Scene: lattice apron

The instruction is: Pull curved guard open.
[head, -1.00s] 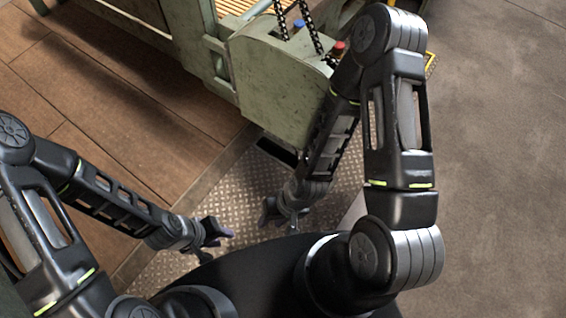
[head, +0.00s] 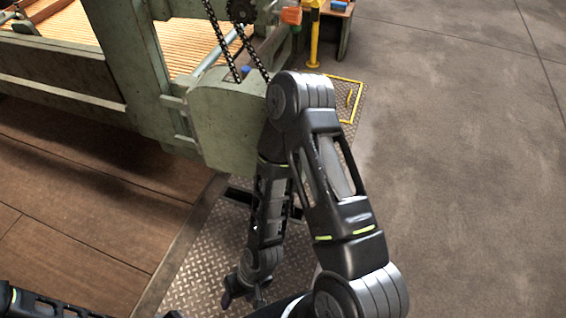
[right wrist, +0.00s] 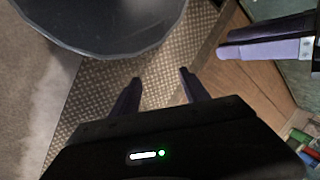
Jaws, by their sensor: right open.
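The curved guard is not clear to me. A green housing (head: 222,120) with a rounded top corner stands at the end of the green machine frame in the head view, and my right arm covers its right side. My right gripper (head: 243,297) hangs low over the metal floor plate, well below and apart from the housing. In the right wrist view my right gripper (right wrist: 160,76) has its fingers spread with only floor plate between them. My left gripper (right wrist: 265,38) shows at the right of that view, its two fingers close together; whether they touch is unclear.
Black chains (head: 222,40) run down to the housing. A yellow post (head: 314,35) and a small table (head: 338,18) stand behind. The diamond-patterned floor plate (head: 205,255) lies below, with wooden floor (head: 85,215) left. The grey floor (head: 455,150) at right is clear.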

